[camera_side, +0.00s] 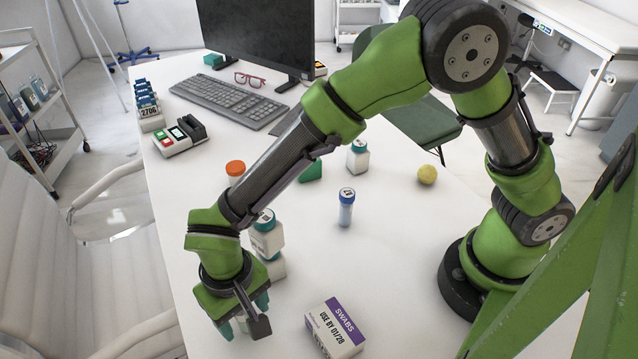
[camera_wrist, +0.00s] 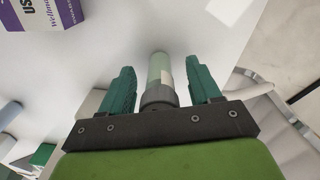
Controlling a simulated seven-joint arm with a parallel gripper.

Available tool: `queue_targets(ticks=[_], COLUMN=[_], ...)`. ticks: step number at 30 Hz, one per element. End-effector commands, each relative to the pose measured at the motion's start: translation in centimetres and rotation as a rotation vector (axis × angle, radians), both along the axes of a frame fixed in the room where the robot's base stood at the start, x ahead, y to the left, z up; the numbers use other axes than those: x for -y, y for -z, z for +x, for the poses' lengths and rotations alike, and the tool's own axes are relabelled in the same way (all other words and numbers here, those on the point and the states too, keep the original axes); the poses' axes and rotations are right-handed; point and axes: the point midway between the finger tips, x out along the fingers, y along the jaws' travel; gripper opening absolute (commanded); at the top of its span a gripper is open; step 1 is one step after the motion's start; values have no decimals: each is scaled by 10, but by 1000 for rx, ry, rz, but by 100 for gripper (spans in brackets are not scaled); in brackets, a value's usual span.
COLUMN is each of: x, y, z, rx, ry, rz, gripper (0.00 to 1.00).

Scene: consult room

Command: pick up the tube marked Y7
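A clear, greenish tube with a grey cap (camera_wrist: 160,75) is between the fingers of my gripper (camera_wrist: 160,88) in the wrist view. A gap shows on each side of it, so the gripper is open around it. In the side view my gripper (camera_side: 243,318) is low over the near left part of the table, and its fingers mostly hide what is between them. A second tube with a blue cap (camera_side: 346,210) stands upright mid-table, apart from the gripper. I cannot read Y7 on either tube.
A swabs box (camera_side: 336,328) lies right of my gripper. An orange-capped bottle (camera_side: 235,170), a white bottle (camera_side: 358,160), a green block (camera_side: 312,171) and a yellow ball (camera_side: 427,174) are farther back.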

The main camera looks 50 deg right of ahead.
Motion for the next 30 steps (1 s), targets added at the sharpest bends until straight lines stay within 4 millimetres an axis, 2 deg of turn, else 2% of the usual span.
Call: queue_targets(ticks=[1,9,12,20,23,30], x=[0,0,0,0,-1,-1], y=[0,0,-1,-5,-18,-67], z=[0,0,0,0,1,1], rx=[0,0,0,1,3,3], ry=[0,0,0,0,-1,0], rz=[0,0,0,2,3,4], gripper=[56,15,3,3,3,3])
